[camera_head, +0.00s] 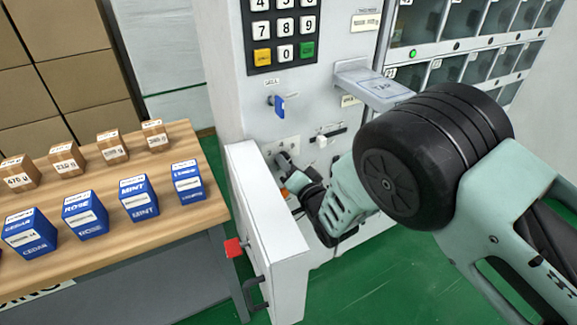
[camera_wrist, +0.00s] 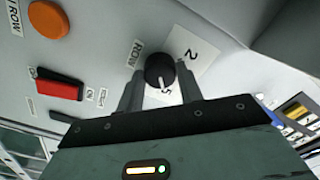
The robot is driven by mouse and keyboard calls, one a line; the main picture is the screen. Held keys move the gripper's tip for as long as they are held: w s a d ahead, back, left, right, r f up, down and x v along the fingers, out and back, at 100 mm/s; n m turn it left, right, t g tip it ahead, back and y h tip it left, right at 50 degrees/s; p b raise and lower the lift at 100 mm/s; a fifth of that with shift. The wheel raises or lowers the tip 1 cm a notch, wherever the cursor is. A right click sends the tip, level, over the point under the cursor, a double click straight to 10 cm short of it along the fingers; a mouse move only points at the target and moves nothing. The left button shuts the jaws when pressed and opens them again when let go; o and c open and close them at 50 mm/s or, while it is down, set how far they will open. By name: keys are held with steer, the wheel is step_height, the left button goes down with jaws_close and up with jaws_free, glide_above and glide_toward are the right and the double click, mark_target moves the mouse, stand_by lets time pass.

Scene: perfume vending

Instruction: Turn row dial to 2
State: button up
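The row dial (camera_wrist: 160,68) is a small round black knob with a white pointer line, beside a "ROW" label in the wrist view. A white number card (camera_wrist: 193,50) behind it shows a 2 to the upper right. The pointer line is toward the bottom of the picture, near another, partly hidden mark. My gripper (camera_wrist: 160,80) has one finger on each side of the dial, both very close to it. Whether both fingers press on it cannot be told. In the head view my gripper (camera_head: 296,186) is at the machine's front panel, and the dial is hidden there.
An orange button (camera_wrist: 48,19) and a red-black rocker switch (camera_wrist: 60,87) are left of the dial. In the head view, an open white door (camera_head: 262,235) stands close to my gripper's left. A table (camera_head: 130,245) with several boxes is farther left. A blue key (camera_head: 279,106) is above.

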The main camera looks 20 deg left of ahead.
steer(key=c, duration=0.3)
steer(key=shift+n, duration=0.3)
steer(key=n+b, duration=0.3)
steer(key=shift+f, duration=0.15)
steer(key=n+b, duration=0.4)
steer(key=n, duration=0.1)
steer(key=shift+n, duration=0.4)
steer(key=n+b, duration=0.3)
steer(key=n, duration=0.2)
steer(key=shift+b, duration=0.3)
steer(key=n+b, duration=0.2)
steer(key=n, duration=0.3)
steer(key=shift+n+b, duration=0.3)
steer(key=shift+b, duration=0.1)
